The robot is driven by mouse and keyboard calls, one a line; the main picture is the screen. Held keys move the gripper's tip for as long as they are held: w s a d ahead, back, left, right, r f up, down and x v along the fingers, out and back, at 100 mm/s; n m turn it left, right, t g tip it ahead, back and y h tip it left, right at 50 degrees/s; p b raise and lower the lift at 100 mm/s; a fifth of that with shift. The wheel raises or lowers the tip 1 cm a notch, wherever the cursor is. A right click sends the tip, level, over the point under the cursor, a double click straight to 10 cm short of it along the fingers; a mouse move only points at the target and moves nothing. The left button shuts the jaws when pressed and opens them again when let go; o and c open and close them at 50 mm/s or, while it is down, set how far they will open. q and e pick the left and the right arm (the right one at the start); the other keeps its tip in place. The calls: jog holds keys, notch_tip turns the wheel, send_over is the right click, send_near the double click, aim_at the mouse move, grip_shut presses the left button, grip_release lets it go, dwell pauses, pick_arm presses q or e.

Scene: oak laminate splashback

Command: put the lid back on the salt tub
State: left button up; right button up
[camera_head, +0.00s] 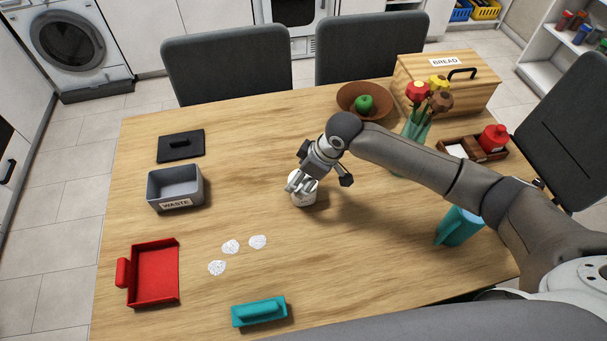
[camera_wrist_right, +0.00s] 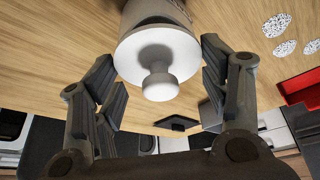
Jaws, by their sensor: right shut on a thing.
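The salt tub (camera_head: 304,198) is a small pale tub near the middle of the table, partly covered by my right gripper (camera_head: 302,181). In the right wrist view the white round lid (camera_wrist_right: 145,52) with its knob faces the camera, between the fingers of my right gripper (camera_wrist_right: 162,68). That gripper is shut on the lid. The tub's grey side (camera_wrist_right: 131,14) shows directly behind the lid, with a dark patch on it. I cannot tell whether the lid is seated or just above the rim. My left gripper is not in view.
White spills (camera_head: 231,247) lie left of the tub, near a red dustpan (camera_head: 154,272) and a teal brush (camera_head: 259,311). A grey waste bin (camera_head: 175,188) and black lid (camera_head: 181,146) stand left. A vase (camera_head: 414,135), teal jug (camera_head: 459,227) and bread box (camera_head: 447,83) stand right.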

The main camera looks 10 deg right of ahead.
jog(key=shift+r+p, duration=0.1)
jog(key=shift+p, duration=0.7)
dwell(0.8)
jog(key=shift+f+p, duration=0.2)
jog(key=shift+p, duration=0.15)
dwell(1.0)
jog(key=shift+p, duration=0.35)
dwell(0.5)
jog(key=o, duration=0.9)
jog(key=shift+o, duration=0.3)
jog(key=shift+o, duration=0.6)
jog(key=shift+r, duration=0.1)
